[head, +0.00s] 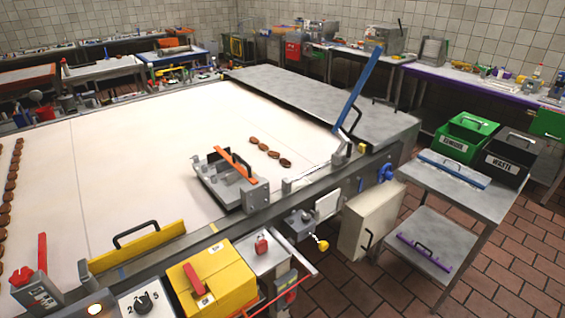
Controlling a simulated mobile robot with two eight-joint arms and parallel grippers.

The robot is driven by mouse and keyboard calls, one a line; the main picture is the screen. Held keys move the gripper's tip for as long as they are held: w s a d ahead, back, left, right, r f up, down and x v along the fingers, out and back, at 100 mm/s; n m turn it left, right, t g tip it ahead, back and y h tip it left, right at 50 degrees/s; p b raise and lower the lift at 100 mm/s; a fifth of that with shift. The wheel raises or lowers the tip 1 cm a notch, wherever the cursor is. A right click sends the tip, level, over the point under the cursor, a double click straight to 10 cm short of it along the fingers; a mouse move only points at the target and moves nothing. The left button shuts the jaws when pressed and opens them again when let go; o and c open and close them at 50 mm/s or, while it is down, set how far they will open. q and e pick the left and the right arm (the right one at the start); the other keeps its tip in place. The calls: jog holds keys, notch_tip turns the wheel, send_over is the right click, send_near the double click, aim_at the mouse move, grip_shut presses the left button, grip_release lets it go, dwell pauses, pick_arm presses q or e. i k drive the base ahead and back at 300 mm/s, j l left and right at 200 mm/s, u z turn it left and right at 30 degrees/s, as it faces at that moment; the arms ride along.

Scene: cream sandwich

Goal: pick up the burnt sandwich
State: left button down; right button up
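Several small brown sandwiches lie in a short slanting row (270,152) on the pale belt, just right of the metal fixture with the orange bar. Their tones look close, and I cannot tell which one is burnt. More brown sandwiches form a long column (11,187) along the belt's left side in the picture. Neither of my grippers shows in the head view.
The metal fixture (228,180) stands beside the short row, with a raised blue lever (360,88) to its right. A yellow box (208,275) sits at the front. Green (465,137) and black WASTE (507,158) bins stand on the right cart (425,172).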

aim_at(284, 161)
jog(key=i+l, duration=0.45)
jog(key=l, duration=0.15)
jog(key=i+l+u, duration=0.3)
jog(key=l, duration=0.3)
jog(key=i+l+u, duration=0.15)
jog(key=i+l, duration=0.1)
jog(key=l, duration=0.1)
